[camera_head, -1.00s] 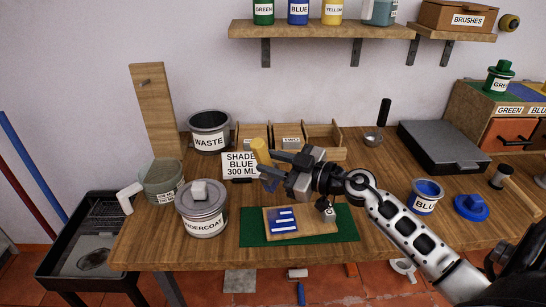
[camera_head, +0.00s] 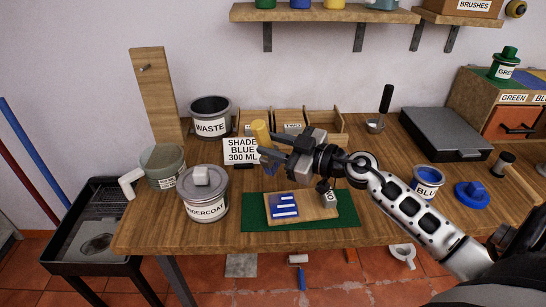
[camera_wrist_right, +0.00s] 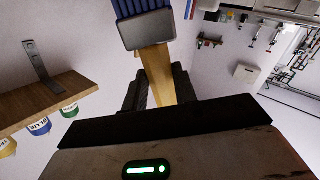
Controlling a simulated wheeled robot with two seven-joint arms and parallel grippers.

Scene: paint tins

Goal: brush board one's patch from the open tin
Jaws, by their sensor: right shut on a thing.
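My right gripper (camera_head: 276,155) is shut on a brush with a yellow handle (camera_head: 261,132). It holds the brush above the back of the green mat, bristles down. In the right wrist view the brush's blue bristles (camera_wrist_right: 155,8), grey ferrule (camera_wrist_right: 148,32) and handle between the fingers show. The wooden board (camera_head: 312,207) lies on the green mat (camera_head: 345,222). Its blue patch (camera_head: 284,205) has white stripes. The open blue tin (camera_head: 427,182) stands at the right with blue paint inside. My left gripper is out of view.
The blue lid (camera_head: 472,195) lies right of the tin. The undercoat tin (camera_head: 204,195), waste pot (camera_head: 210,118) and shade sign (camera_head: 241,151) stand left of and behind the mat. A dark case (camera_head: 445,135) lies behind the tin.

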